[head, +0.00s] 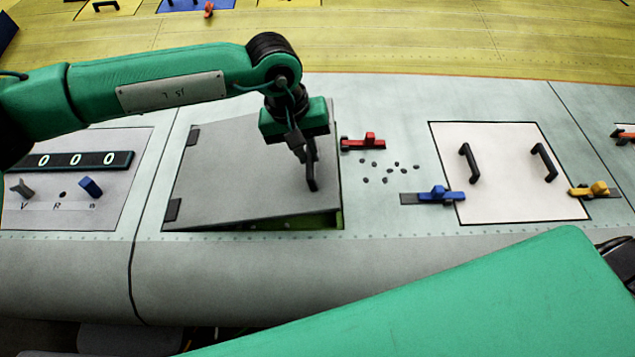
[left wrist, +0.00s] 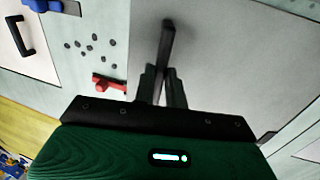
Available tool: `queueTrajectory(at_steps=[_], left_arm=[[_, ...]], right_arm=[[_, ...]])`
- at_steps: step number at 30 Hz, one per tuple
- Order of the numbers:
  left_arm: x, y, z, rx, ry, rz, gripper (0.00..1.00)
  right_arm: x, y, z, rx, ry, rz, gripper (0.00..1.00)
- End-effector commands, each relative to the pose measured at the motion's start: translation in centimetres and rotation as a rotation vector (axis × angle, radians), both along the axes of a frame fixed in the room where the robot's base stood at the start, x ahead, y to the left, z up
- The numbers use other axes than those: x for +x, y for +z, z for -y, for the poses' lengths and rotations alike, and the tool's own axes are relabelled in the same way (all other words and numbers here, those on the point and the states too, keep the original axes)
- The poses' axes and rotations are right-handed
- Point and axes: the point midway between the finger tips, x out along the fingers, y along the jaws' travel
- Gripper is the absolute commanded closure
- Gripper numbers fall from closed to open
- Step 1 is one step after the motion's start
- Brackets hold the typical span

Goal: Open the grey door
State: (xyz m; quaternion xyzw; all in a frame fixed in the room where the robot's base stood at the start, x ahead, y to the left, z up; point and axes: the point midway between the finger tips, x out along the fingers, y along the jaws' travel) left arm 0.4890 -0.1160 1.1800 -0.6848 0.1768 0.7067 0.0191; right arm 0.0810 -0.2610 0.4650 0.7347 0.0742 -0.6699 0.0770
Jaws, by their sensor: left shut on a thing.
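The grey door (head: 235,165) is hinged on its left side and stands slightly raised along its right edge in the head view. A dark, green-edged opening (head: 322,221) shows under its lower right edge. My left gripper (head: 308,160) is shut on the door's black handle (head: 312,178), near the door's right edge. In the left wrist view the gripper fingers (left wrist: 160,85) close around the handle (left wrist: 166,45), with the grey door (left wrist: 230,60) behind. A red latch (head: 364,142) sits on the surface just right of the door. My right gripper does not show.
A white panel (head: 508,187) with two black handles lies to the right, with a blue latch (head: 438,195) and a yellow latch (head: 590,190) at its sides. A counter panel (head: 80,161) with switches is at left.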

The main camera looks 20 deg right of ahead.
Motion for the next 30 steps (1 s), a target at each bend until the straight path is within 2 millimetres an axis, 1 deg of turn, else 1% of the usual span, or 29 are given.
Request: queueTrajectory(at_steps=[1,6,8,12,14,18,20,25,26,27,30], left_arm=[[0.8,0.6,-0.7,-0.046,0.007,-0.009,1.0],[2.0,5.0,-3.3,-0.201,0.005,-0.054,1.0],[2.3,6.4,-4.4,-0.256,0.004,-0.07,1.0],[3.2,9.6,-7.3,-0.384,0.004,-0.107,1.0],[3.5,10.8,-8.7,-0.439,0.004,-0.125,1.0],[4.5,13.3,-12.0,-0.566,0.004,-0.163,1.0],[4.9,14.2,-13.6,-0.621,0.003,-0.178,1.0],[6.3,16.4,-18.2,-0.777,0.003,-0.223,1.0],[6.5,16.7,-19.1,-0.805,0.003,-0.231,1.0],[6.9,17.1,-20.2,-0.84,0.003,-0.241,1.0],[7.7,17.9,-23.1,-0.93,0.001,-0.267,1.0]], right_arm=[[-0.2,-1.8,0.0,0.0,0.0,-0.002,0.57],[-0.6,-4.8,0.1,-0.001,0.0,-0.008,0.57],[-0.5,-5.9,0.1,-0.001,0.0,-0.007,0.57],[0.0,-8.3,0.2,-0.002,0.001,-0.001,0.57],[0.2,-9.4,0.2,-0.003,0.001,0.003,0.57],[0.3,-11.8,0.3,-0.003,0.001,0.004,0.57],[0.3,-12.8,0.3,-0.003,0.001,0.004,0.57],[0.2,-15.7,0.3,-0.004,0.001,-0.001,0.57],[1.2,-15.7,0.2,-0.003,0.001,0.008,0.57],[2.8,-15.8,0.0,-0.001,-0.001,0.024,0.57],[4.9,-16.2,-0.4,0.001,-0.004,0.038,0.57]])
